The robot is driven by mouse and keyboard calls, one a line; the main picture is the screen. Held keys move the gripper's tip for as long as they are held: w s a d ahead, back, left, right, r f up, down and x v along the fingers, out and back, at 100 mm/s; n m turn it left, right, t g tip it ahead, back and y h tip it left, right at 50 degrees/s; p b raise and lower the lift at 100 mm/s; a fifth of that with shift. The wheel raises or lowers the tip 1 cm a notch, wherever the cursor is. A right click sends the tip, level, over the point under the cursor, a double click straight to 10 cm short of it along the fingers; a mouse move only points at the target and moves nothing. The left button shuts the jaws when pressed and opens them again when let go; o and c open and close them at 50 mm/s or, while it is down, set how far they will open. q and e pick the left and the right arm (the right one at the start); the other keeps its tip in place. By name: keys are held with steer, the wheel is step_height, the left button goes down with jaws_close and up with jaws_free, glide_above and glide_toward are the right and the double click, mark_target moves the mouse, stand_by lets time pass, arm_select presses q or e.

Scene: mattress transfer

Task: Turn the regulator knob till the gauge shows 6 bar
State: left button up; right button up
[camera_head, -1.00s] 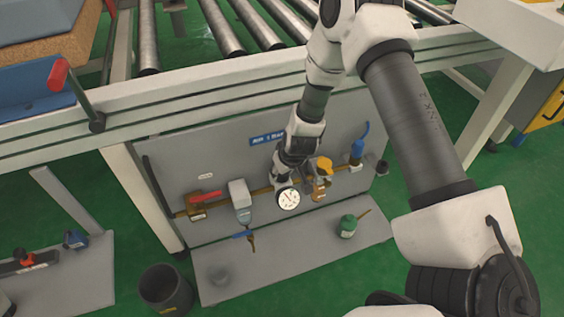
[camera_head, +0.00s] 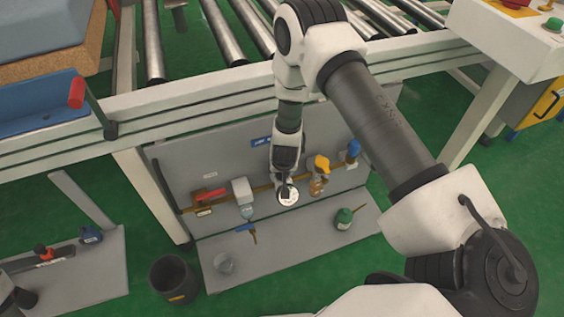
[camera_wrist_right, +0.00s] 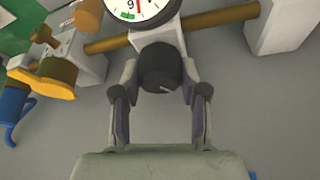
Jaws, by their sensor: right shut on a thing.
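The regulator knob (camera_wrist_right: 160,67) is a black cylinder with a pale mark, below the gauge in the right wrist view. My right gripper (camera_wrist_right: 159,78) is shut on it, one finger on each side. The round white gauge (camera_wrist_right: 143,8) is cut off by the top edge there; a red needle and a green band show, but I cannot read the pressure surely. In the head view the gauge (camera_head: 287,195) is a small white dial low on the grey panel, with my right gripper (camera_head: 285,180) reaching down just above it. The knob is hidden there.
A brass pipe (camera_wrist_right: 112,43) runs along the panel beside the knob. Yellow (camera_head: 321,163), blue (camera_head: 353,149) and red-handled (camera_head: 208,195) fittings flank the gauge. A green-topped item (camera_head: 344,217) lies on the grey base plate. A dark bin (camera_head: 174,280) stands at front left.

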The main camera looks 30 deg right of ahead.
steer(key=shift+f, duration=0.1)
steer(key=o, duration=1.1)
steer(key=shift+o, duration=0.2)
steer(key=v, duration=1.2)
